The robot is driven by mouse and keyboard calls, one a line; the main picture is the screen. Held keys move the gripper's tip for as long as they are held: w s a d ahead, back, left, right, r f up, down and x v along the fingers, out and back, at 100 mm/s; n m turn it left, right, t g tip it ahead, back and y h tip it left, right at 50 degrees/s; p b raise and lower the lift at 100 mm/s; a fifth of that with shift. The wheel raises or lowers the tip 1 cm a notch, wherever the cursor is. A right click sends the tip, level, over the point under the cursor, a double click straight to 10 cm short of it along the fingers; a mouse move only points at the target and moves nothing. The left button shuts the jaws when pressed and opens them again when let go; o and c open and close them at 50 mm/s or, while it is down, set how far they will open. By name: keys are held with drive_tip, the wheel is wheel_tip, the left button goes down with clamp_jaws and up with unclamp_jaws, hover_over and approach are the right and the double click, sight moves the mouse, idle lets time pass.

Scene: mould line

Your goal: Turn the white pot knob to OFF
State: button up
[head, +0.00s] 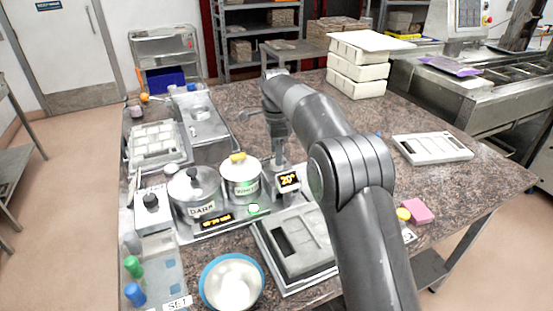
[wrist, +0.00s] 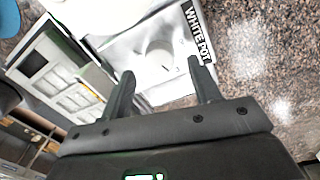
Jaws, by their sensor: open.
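In the wrist view a pale round part (wrist: 160,50), likely the white pot knob, sits on a bright metal plate. The black label "WHITE POT" (wrist: 197,32) is on the plate's right edge. Glare hides any pointer or OFF mark. My gripper (wrist: 160,66) is open, its two dark fingers apart, with the round part showing between and beyond their tips. Contact cannot be told. In the head view my arm reaches over the table and its end is small and partly hidden.
Two lidded pots, one labelled "DARK" (head: 195,190) and one with a yellow knob (head: 239,173), stand close in front. A small display (head: 288,181) is beside them. A mould tray (head: 158,143) lies at left. White blocks (head: 357,70) are stacked behind.

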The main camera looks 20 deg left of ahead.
drive_tip(key=shift+s+f, duration=0.1)
drive_tip(key=shift+f, duration=1.4)
drive_tip(key=shift+c, duration=0.3)
drive_tip(key=c, duration=0.9)
